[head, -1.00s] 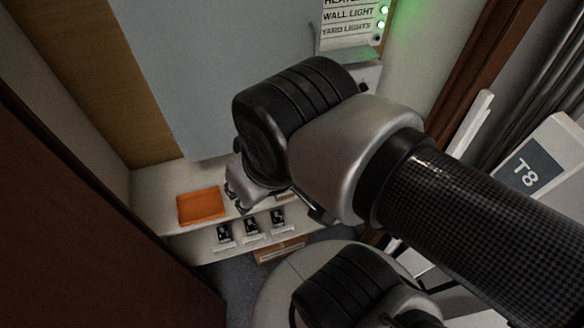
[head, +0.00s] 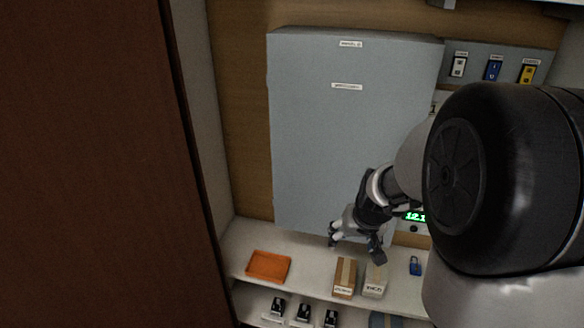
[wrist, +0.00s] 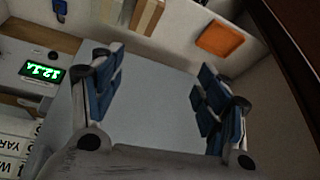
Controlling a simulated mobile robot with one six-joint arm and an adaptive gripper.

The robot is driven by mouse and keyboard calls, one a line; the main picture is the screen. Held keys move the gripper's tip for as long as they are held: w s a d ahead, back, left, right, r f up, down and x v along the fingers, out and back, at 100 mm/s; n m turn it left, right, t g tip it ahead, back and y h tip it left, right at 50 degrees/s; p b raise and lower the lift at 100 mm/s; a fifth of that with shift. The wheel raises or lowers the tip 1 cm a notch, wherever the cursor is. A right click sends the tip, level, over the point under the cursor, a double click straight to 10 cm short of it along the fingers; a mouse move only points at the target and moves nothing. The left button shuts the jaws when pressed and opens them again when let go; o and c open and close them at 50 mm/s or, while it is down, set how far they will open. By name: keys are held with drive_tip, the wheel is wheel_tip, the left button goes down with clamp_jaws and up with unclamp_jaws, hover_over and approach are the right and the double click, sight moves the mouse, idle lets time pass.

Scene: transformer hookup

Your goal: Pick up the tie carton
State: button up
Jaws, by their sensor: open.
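Two small cartons stand side by side on the white shelf. One is a brown carton (head: 344,278) with a pale stripe, and the other is a paler carton (head: 375,281). Both have small labels that I cannot read well enough to tell which is the tie carton. In the wrist view the brown carton (wrist: 148,15) and the paler one (wrist: 108,10) are cut off at the top edge. My gripper (head: 356,243) is open and empty, above and behind the cartons, near the grey panel's lower edge. Its blue-padded fingers (wrist: 160,90) are spread wide in the wrist view.
An orange tray (head: 268,266) lies left of the cartons on the shelf (head: 312,262). A blue padlock-like item (head: 415,266) is to their right. Several black devices (head: 303,311) sit on a lower level. A grey cabinet panel (head: 350,130) rises behind. A brown door (head: 90,160) fills the left.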

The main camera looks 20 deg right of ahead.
drive_tip(key=w+d+f+m, duration=0.1)
drive_tip(key=w+d+f, duration=0.1)
drive_tip(key=d+f, duration=0.55)
drive_tip(key=m+h+p, duration=0.1)
approach(377, 270)
drive_tip(key=shift+m+g, duration=0.3)
drive_tip(key=shift+g, duration=0.1)
drive_tip(key=b+x, duration=0.3)
drive_tip(key=x, duration=0.6)
drive_tip(key=shift+w+b, duration=0.25)
drive_tip(key=shift+b, duration=0.15)
drive_tip(key=shift+w+d+f, duration=0.15)
drive_tip(key=shift+w+f, duration=0.05)
drive_tip(key=shift+f, duration=0.2)
drive_tip(key=x, duration=0.1)
drive_tip(key=b+x, duration=0.1)
drive_tip(key=x, duration=0.1)
drive_tip(key=b+x, duration=0.1)
drive_tip(key=shift+s+f, duration=0.2)
drive_tip(key=shift+f, duration=0.3)
drive_tip(key=shift+w+f, duration=0.15)
drive_tip(key=shift+f, duration=0.05)
drive_tip(key=shift+c, duration=0.5)
drive_tip(key=c, duration=0.7)
